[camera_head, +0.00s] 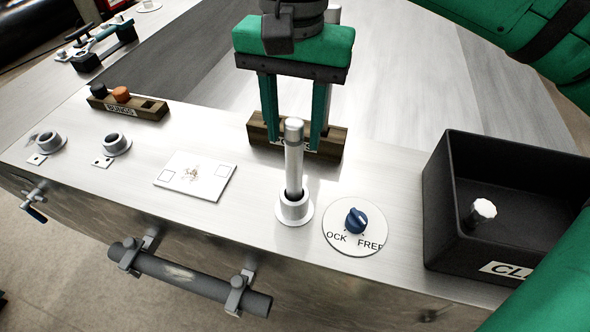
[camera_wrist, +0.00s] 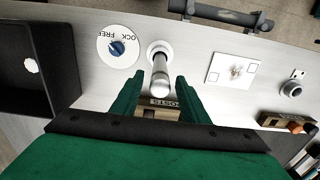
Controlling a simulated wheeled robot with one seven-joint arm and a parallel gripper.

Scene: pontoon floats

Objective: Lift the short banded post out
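A grey metal post (camera_head: 294,160) with a paler top stands upright in a round socket (camera_head: 294,209) on the metal deck; no clear bands show on it. It also shows in the wrist view (camera_wrist: 160,78). My gripper (camera_head: 295,146) is open and empty, pointing down. In the head view its fingers are behind the post, one to each side. In the wrist view (camera_wrist: 158,84) the post top shows between and just beyond the fingertips, apart from both. A dial (camera_head: 356,222) marked "OCK" and "FREE" sits right of the socket; its pointer setting is unclear.
A wooden rack (camera_head: 263,131) ending in "OSTS" lies behind the fingers. A black bin (camera_head: 447,215) stands at the right with a white-topped piece (camera_head: 482,211) inside. A bungs rack (camera_head: 140,107), two empty sockets (camera_head: 117,143) and a white plate (camera_head: 196,176) are left.

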